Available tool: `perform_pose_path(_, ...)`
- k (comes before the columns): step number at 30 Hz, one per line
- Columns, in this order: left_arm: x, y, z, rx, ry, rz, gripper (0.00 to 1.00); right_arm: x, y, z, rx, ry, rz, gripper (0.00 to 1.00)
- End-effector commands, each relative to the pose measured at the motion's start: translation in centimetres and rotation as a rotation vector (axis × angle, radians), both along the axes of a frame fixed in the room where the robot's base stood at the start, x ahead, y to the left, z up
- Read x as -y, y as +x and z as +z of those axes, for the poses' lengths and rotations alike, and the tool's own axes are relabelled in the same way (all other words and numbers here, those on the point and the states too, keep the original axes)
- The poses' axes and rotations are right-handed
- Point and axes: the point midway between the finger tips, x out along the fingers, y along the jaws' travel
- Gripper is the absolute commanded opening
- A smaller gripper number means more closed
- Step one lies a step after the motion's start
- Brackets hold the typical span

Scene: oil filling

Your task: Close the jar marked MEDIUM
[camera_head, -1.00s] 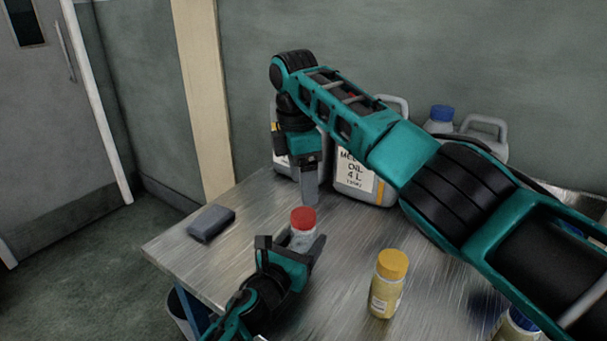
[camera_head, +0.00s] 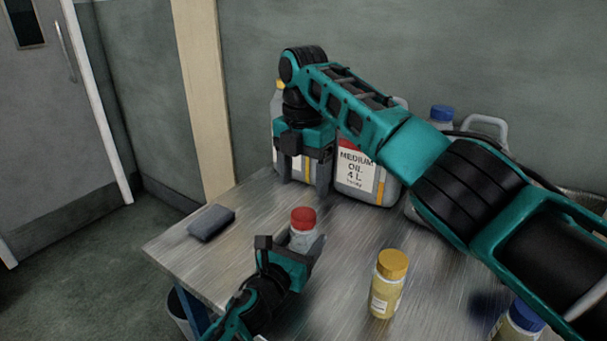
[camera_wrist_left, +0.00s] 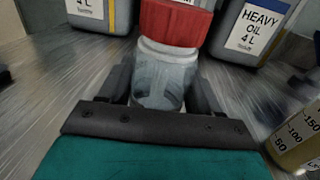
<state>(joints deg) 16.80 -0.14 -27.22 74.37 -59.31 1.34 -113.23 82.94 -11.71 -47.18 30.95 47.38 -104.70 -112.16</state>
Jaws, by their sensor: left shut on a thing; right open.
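A clear jar (camera_head: 303,241) with a red lid (camera_head: 303,217) stands near the table's left front part. My left gripper (camera_head: 291,255) is shut around the jar's body. In the left wrist view the jar (camera_wrist_left: 160,78) is between the fingers, and the red lid (camera_wrist_left: 174,22) is on its mouth; I cannot tell how tightly it sits. No marking on this jar is readable. My right gripper (camera_head: 303,178) is open and empty, pointing down behind the jar, in front of the oil cans and apart from the lid.
The MEDIUM OIL can (camera_head: 368,181) stands at the back, with the HEAVY OIL can (camera_wrist_left: 255,30) to its right. A yellow-lidded jar (camera_head: 388,286) and a blue-lidded jar (camera_head: 520,322) stand at right. My right arm spans the table.

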Motion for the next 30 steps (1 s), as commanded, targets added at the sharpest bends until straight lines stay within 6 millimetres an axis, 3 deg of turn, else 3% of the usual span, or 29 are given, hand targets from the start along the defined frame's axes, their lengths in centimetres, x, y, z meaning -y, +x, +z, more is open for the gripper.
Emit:
perform_pose_path(15, 0.0, 0.0, 0.0, -0.001, 0.0, 0.0, 0.0, 0.0, -0.1, -6.9, -0.002, -0.001, -0.002, 0.73)
perform_pose_path(28, 0.0, 0.0, 0.0, -0.001, 0.0, 0.0, 0.0, 0.0, 0.0, -7.9, -0.001, -0.001, -0.001, 0.73)
perform_pose_path(30, 0.0, 0.0, 0.0, -0.001, 0.0, 0.0, 0.0, 0.0, 0.0, -7.9, -0.001, 0.0, -0.001, 0.67)
